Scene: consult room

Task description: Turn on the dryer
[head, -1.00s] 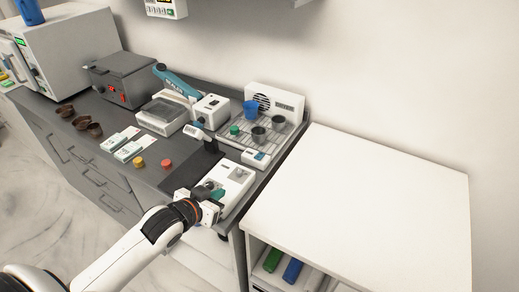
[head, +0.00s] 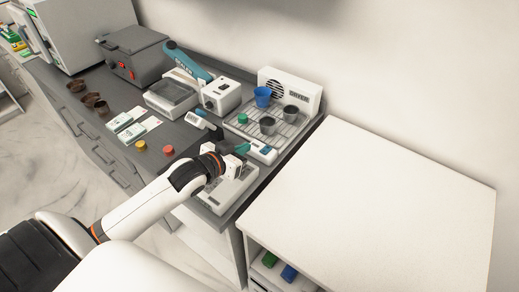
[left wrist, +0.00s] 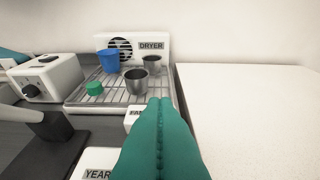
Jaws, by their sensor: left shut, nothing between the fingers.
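The dryer (head: 303,88) is a white unit with a round fan grille and a "DRYER" label, at the back of a wire rack tray (head: 246,133). It also shows in the left wrist view (left wrist: 151,58). On the rack are a blue cup (head: 263,97), two grey metal cups (head: 267,125) and a green cap (left wrist: 94,88). A small white device (head: 262,151) with a blue-green part sits at the rack's front edge. My left gripper (head: 241,150) has teal fingers, shut and empty, in front of the rack, apart from the dryer. My right gripper is not in view.
A white device (head: 231,186) lies below my left gripper. A white box with a dial (left wrist: 45,78) stands left of the rack. Yellow and red buttons (head: 168,150) are on the dark counter. A bare white cabinet top (head: 370,205) is at right.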

